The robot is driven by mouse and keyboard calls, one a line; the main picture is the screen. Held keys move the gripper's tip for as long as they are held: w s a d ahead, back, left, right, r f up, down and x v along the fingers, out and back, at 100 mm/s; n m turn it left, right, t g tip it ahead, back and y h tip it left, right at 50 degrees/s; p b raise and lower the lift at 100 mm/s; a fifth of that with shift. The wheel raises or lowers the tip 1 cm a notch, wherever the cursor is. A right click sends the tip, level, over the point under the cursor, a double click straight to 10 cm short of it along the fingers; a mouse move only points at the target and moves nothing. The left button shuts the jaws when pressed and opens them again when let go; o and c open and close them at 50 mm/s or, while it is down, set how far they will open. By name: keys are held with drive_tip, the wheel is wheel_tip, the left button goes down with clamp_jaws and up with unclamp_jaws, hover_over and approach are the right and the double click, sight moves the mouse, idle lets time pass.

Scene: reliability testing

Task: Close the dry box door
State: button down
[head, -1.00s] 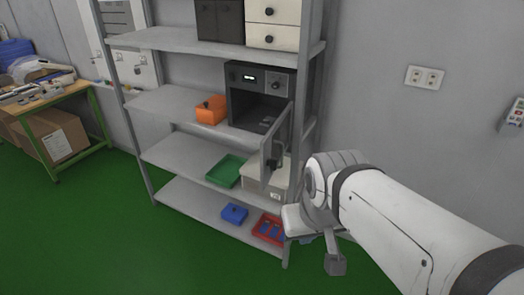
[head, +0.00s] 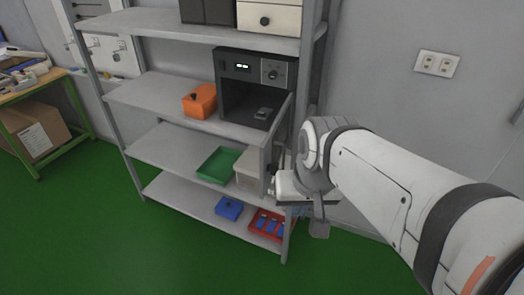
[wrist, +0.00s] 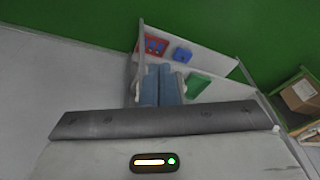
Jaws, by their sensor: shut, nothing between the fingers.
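The dry box (head: 250,68) is a dark box with a small display and a knob, on a middle shelf. Its front is open and the inside shows. Its grey door (head: 276,137) stands swung out at the right side, seen nearly edge-on, reaching below the shelf. My gripper is close to the door's lower right in the head view, mostly hidden behind my wrist; I cannot tell whether it touches the door. In the wrist view my gripper (wrist: 160,72) has its two blue-grey fingers together with nothing between them. The door is not clear in the wrist view.
An orange bin (head: 200,101) stands left of the dry box. A green tray (head: 217,165) and a pale box (head: 249,166) are on the shelf below. A blue bin (head: 229,208) and a red bin (head: 266,222) are at the bottom. A shelf post (head: 306,75) stands near my arm.

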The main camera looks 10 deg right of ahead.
drive_tip(key=w+d+f+m+t+y+b, duration=0.1)
drive_tip(key=w+d+f+m+y+b, duration=0.25)
drive_tip(key=w+m, duration=0.6)
drive_tip(key=w+d+f+m+y+b, duration=0.1)
drive_tip(key=w+d+m+y+b, duration=0.4)
drive_tip(key=m, duration=0.8)
drive_tip(key=h+p, duration=0.1)
drive_tip(key=p, duration=0.2)
approach(264, 177)
wheel_tip(264, 177, down, 4)
drive_tip(key=a, duration=0.1)
drive_tip(key=w+a, duration=0.1)
drive_tip(key=a, duration=0.1)
drive_tip(key=shift+r+p, duration=0.1)
drive_tip(key=shift+p, duration=0.2)
drive_tip(key=shift+w+a, duration=0.25)
drive_tip(key=shift+a, duration=0.1)
